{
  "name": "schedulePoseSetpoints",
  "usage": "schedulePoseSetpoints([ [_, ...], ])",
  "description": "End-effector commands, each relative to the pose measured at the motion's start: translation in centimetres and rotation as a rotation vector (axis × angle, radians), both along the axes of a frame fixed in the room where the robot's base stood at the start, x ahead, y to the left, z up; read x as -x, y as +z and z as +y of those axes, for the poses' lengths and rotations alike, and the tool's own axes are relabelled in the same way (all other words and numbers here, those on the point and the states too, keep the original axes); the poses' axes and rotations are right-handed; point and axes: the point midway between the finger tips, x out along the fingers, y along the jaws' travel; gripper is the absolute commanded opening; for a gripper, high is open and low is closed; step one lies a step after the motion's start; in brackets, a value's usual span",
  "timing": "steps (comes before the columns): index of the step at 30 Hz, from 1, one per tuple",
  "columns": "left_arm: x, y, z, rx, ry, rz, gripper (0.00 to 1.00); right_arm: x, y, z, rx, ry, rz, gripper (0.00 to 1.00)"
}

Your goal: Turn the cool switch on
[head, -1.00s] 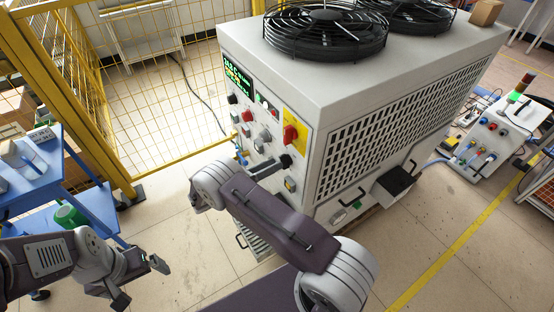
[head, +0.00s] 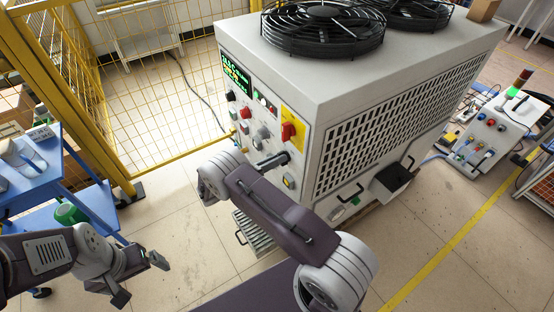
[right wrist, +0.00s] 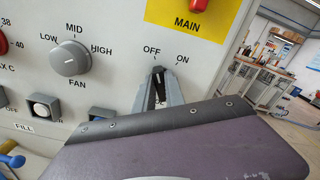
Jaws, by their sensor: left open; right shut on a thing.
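The cool switch (right wrist: 159,94) is a dark lever under the OFF and ON marks in the right wrist view. Its name label is hidden behind my purple arm part. My right gripper (right wrist: 158,78) is shut on the switch, with its grey fingers on either side of the lever. The lever's exact setting is hard to tell between the fingers. In the head view my right gripper (head: 272,161) is at the front panel of the white cabinet (head: 330,110). My left gripper (head: 141,279) is open and empty, low at the left, away from the cabinet.
A red main switch (head: 289,131) on a yellow plate is just above the held switch. The fan knob (right wrist: 70,58) is to its left. A blue cart (head: 20,180) with a green roll (head: 69,213) stands near my left arm. A yellow mesh fence (head: 140,110) is behind.

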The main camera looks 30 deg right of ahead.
Motion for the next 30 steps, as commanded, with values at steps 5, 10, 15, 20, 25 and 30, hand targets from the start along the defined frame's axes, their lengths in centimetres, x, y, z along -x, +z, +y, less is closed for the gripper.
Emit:
schedulePoseSetpoints([
  [5,0.0,-0.6,0.0,0.0,0.0,0.0,0.98,0.0,-0.1,0.0,-0.008,0.0,-0.096,0.0],
  [10,0.0,-1.2,0.0,0.0,0.0,0.0,0.98,0.1,-0.1,0.0,-0.019,0.0,-0.239,0.0],
  [15,0.0,-1.9,0.0,0.0,0.0,0.0,0.98,0.2,-0.1,0.0,-0.031,0.0,-0.401,0.0],
  [20,0.0,-2.6,0.0,0.0,0.0,0.0,0.98,0.3,-0.1,0.0,-0.043,0.0,-0.551,0.0],
  [25,0.0,-3.2,0.0,0.0,0.0,0.0,0.98,0.4,-0.1,0.0,-0.055,0.0,-0.7,0.0],
  [30,0.0,-3.7,0.0,0.0,0.0,0.0,0.98,0.5,-0.1,0.0,-0.064,0.001,-0.825,0.0],
])
